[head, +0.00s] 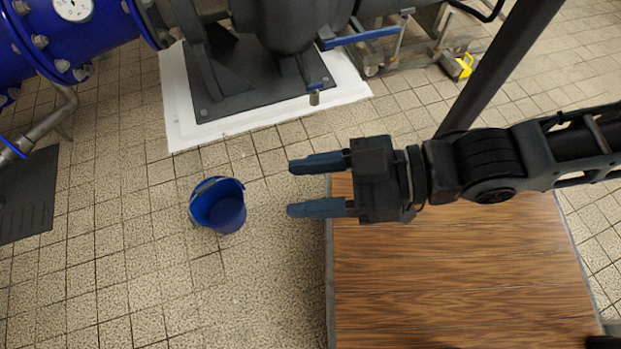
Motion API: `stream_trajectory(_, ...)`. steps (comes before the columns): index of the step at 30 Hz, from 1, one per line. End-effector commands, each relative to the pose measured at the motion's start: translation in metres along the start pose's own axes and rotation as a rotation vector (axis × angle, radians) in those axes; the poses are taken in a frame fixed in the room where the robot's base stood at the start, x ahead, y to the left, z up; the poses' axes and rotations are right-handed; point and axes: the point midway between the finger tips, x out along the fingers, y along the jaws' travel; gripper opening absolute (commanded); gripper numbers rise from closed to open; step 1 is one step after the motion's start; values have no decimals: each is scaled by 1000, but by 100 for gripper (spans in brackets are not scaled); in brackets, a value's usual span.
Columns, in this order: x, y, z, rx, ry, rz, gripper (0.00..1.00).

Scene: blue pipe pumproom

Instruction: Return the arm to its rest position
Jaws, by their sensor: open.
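My gripper (316,186) reaches in from the right in the head view, with its two blue-grey fingers pointing left. The fingers are apart and nothing is between them. The gripper's body is above the left edge of a wooden tabletop (460,275), and the fingertips extend past that edge over the tiled floor. My arm stretches to the right edge of the view.
A blue bucket (227,213) stands on the tiled floor left of my fingertips. A dark pump on a white plinth (270,113) and blue pipes (75,30) are at the top. A dark post (500,65) rises behind my arm. The visible tabletop is bare.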

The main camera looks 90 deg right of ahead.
Motion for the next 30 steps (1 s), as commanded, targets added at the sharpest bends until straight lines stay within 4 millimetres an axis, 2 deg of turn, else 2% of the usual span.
stream_trajectory(8,0,0,-2,1,1,1,52)
stream_trajectory(14,-7,0,-25,1,1,1,52)
stream_trajectory(17,-13,0,-47,1,1,1,52)
stream_trajectory(30,-45,0,-163,1,1,2,52)
